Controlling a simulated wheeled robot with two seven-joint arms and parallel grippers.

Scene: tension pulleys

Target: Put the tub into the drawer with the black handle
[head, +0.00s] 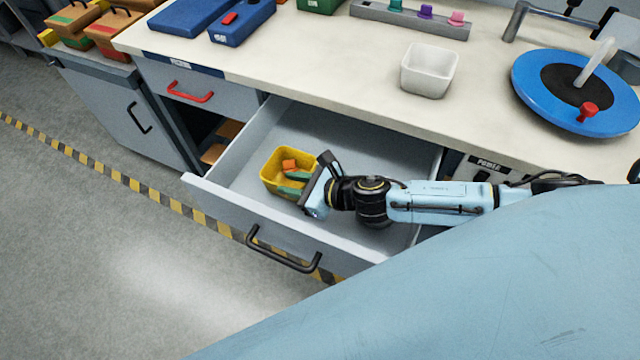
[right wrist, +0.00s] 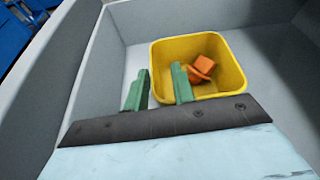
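The yellow tub (head: 270,182) sits inside the open drawer (head: 215,203) with the black handle (head: 282,255). It holds an orange piece (head: 289,165). My right gripper (head: 286,183) reaches into the drawer from the right, at the tub's near side. In the right wrist view its green fingers (right wrist: 160,72) are apart. One is over the inside of the yellow tub (right wrist: 225,65) and the other is outside its left wall, with the rim between them. The tub looks upright on the drawer floor. My left gripper is out of view.
A white square container (head: 430,70) stands on the counter (head: 340,85) above the drawer. A blue round disc (head: 530,82) with a red knob is at the right. A cabinet with a red handle (head: 190,93) is left of the drawer. The drawer's left end is clear.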

